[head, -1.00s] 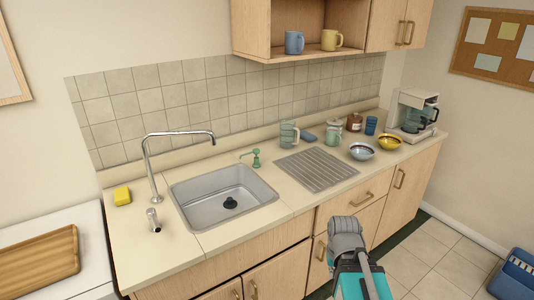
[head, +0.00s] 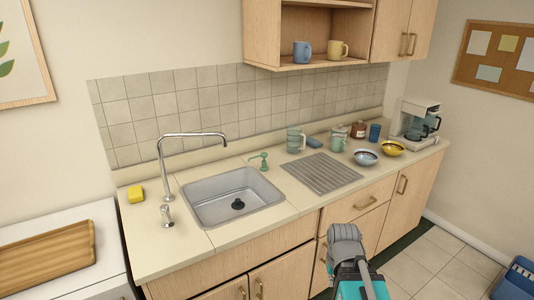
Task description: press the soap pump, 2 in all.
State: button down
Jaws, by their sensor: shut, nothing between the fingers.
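The soap pump (head: 264,161) is a small green dispenser with a spout pointing left. It stands upright on the counter (head: 150,238) at the back right corner of the sink (head: 209,211). Nothing touches it. Part of my arm, grey and teal, shows at the bottom in front of the lower cabinets, well apart from the pump. My gripper's fingers are not in view.
Right of the pump are a drainboard (head: 322,173), a glass pitcher (head: 294,140), bowls (head: 366,158) and a coffee maker (head: 418,117). An open shelf (head: 310,63) overhangs the back.

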aim_at(264, 155)
jog(key=u, duration=0.1)
jog(key=i, duration=0.95)
jog(key=z, duration=0.05)
